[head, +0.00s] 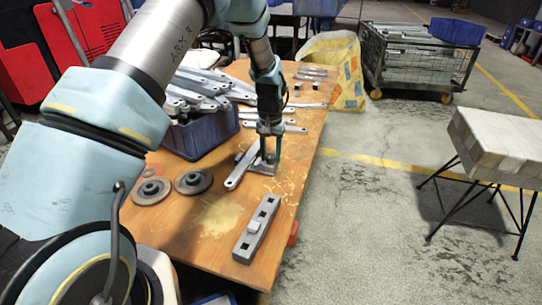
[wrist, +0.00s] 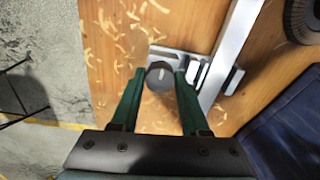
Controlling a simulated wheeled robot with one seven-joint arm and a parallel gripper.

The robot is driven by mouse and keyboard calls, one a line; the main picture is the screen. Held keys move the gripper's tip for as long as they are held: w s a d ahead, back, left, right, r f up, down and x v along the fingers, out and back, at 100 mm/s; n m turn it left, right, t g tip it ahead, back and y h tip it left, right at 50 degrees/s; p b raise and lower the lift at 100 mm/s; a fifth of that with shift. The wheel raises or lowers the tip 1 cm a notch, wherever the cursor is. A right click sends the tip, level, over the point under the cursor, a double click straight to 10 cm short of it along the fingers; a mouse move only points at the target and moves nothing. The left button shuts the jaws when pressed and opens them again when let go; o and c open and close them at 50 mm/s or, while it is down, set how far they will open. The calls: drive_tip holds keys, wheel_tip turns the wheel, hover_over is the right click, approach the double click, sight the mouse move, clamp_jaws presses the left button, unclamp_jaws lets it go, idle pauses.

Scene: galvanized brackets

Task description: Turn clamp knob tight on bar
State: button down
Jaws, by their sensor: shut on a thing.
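The clamp (wrist: 178,55) is a grey metal piece lying on the wooden table, with a dark round knob (wrist: 160,72) on its near side. A long flat light-grey bar (wrist: 234,50) runs beside it and passes through or against the clamp; I cannot tell which. The bar also shows in the head view (head: 241,170). My gripper (wrist: 159,80) points down with its green fingers on either side of the knob, shut on it. In the head view my gripper (head: 270,157) stands over the clamp and hides the knob and part of the clamp.
A blue crate (head: 207,136) full of grey brackets stands behind on the table (head: 215,215). Two dark discs (head: 194,181) lie to the left. A slotted grey block (head: 257,228) lies at the near right edge. A yellow bag (head: 337,70) stands beyond the table.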

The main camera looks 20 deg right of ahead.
drive_tip(key=m+p, duration=0.1)
drive_tip(key=m, duration=0.2)
drive_tip(key=shift+r+m+p, duration=0.2)
drive_tip(key=shift+m+p, duration=0.1)
drive_tip(key=shift+p, duration=0.1)
drive_tip(key=m+p, duration=0.2)
drive_tip(key=m, duration=0.3)
drive_tip(key=shift+m, duration=0.3)
drive_tip(key=m+p, duration=0.2)
drive_tip(key=m, duration=0.3)
drive_tip(key=shift+m+p, duration=0.3)
drive_tip(key=shift+p, duration=0.1)
drive_tip(key=m, duration=0.3)
drive_tip(key=shift+f+p, duration=0.2)
drive_tip(key=shift+p, duration=0.15)
drive_tip(key=shift+c, duration=2.4)
unclamp_jaws()
